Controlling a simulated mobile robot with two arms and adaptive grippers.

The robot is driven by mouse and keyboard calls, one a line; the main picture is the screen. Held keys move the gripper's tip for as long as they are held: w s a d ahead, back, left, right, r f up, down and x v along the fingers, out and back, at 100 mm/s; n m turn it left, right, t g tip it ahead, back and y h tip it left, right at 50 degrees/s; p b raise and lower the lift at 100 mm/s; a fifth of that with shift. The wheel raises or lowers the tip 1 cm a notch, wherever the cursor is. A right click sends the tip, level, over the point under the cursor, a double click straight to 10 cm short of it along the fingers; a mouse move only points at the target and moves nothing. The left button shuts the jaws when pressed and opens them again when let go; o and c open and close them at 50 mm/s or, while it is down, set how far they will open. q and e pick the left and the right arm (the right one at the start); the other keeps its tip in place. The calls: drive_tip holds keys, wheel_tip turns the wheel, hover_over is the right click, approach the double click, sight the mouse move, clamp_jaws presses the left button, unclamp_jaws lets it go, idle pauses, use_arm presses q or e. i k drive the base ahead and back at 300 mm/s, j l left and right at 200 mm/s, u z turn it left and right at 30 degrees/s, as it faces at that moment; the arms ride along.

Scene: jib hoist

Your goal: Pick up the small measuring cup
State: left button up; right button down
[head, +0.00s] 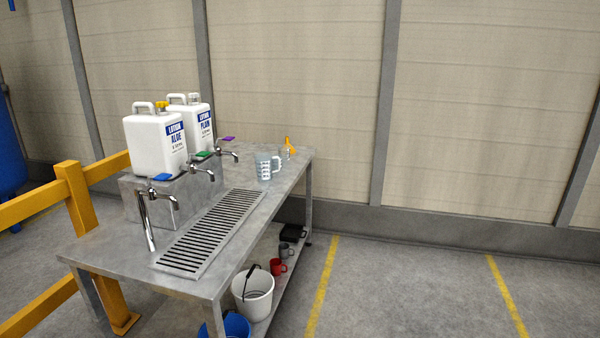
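A clear, bluish measuring cup (264,168) with pale markings and a handle on its right stands upright on the far part of the metal table (275,186). Behind it and to the right is a small clear vessel with an orange item (288,146) at it; it is too small to tell exactly what this is. I cannot tell from size alone which of the two is the small measuring cup. Neither of my grippers is in view.
White lotion canisters (155,143) stand on a grey block (150,200) with taps. A drain grate (212,232) lies in the tabletop. The lower shelf holds a white bucket (252,293) and a red mug (278,267). A yellow rail (70,190) stands left; floor at right is clear.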

sight(275, 161)
drive_tip(key=i+z, duration=0.35)
drive_tip(key=i, duration=1.45)
drive_tip(key=l, duration=0.05)
